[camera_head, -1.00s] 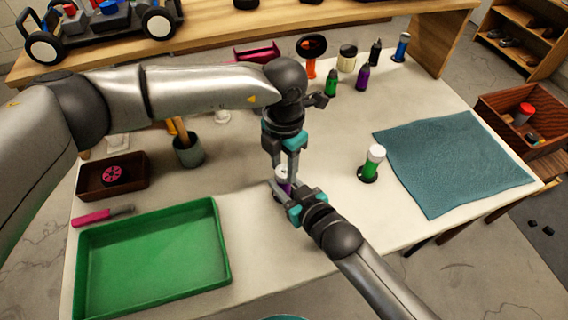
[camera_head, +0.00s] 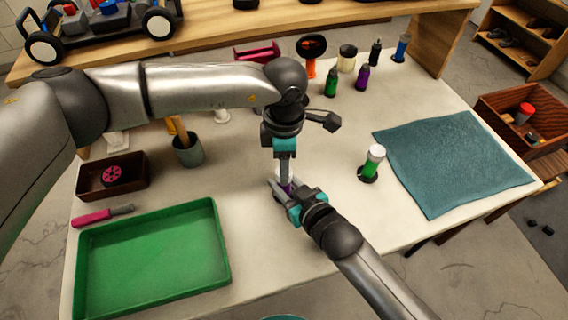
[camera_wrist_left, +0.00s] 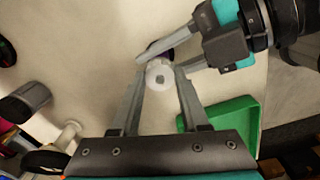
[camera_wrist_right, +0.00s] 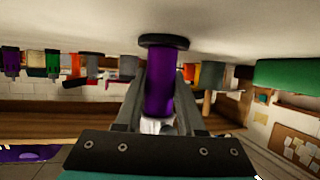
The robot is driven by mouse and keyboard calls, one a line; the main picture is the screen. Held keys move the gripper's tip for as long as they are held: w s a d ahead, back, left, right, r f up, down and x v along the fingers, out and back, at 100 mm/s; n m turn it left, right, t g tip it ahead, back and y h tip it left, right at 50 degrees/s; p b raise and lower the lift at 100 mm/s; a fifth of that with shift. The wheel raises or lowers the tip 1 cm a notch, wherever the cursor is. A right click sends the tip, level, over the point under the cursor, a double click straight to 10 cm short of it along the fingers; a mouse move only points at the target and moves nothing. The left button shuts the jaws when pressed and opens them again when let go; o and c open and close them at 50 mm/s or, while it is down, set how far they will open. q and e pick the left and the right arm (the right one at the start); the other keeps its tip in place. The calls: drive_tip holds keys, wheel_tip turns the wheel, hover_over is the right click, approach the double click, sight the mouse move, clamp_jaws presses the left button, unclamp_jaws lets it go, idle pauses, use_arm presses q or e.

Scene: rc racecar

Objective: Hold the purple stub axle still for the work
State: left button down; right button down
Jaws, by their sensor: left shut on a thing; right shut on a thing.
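The purple stub axle (camera_wrist_right: 160,85) stands on the table on a dark round flange; a bit of its purple also shows in the head view (camera_head: 289,188). My right gripper (camera_head: 279,190) is shut around its body from the front right. A white round cap (camera_wrist_left: 159,75) with a small grey centre sits on the axle's top. My left gripper (camera_head: 285,176) points down from above and is shut on this white cap. The two grippers are close together, one above the other. In the head view the fingers hide most of the axle.
A green axle (camera_head: 370,169) with a white top stands to the right, beside a teal mat (camera_head: 455,165). A green tray (camera_head: 150,262) lies front left. A grey cup (camera_head: 188,151) and a brown box (camera_head: 137,184) stand at left. Several bottles stand at the back.

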idle(0.3)
use_arm(q)
drive_tip(key=shift+c, duration=1.9)
unclamp_jaws()
wheel_tip(320, 180, up, 12)
use_arm(e)
drive_tip(key=shift+c, duration=2.2)
unclamp_jaws()
